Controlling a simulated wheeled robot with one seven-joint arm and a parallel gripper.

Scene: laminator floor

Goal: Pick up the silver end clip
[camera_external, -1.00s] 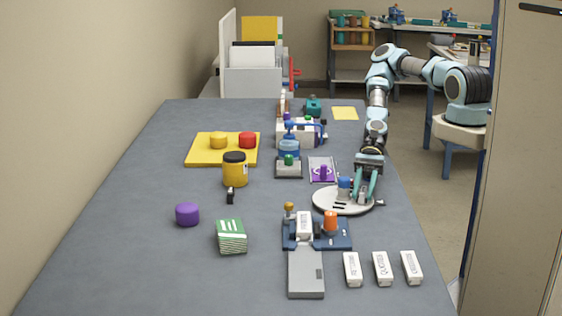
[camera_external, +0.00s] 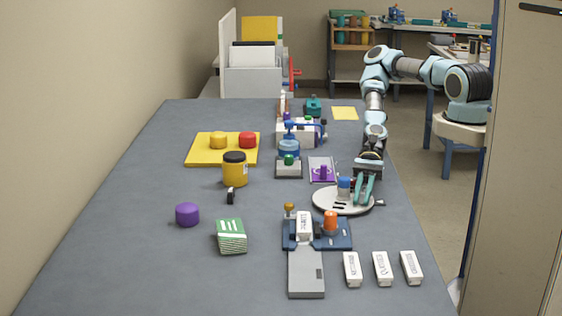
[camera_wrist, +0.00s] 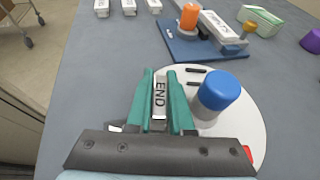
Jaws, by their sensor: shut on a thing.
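The silver end clip (camera_wrist: 160,92), marked "END", sits between the two teal fingers of my gripper (camera_wrist: 160,88) in the wrist view. The fingers are shut on its sides. The clip is over the round light-grey plate (camera_wrist: 250,128); I cannot tell whether it touches the plate. In the external view my gripper (camera_external: 364,190) is at the right part of this plate (camera_external: 328,205), and the clip is hidden there. A blue-topped knob (camera_wrist: 219,91) stands on the plate just right of the fingers in the wrist view.
Near the plate is a blue fixture (camera_external: 290,243) with an orange knob (camera_external: 331,220) and a white block. Several white labelled blocks (camera_external: 382,268) lie at the front right. A green-striped stack (camera_external: 231,236) and purple cylinder (camera_external: 187,214) stand left.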

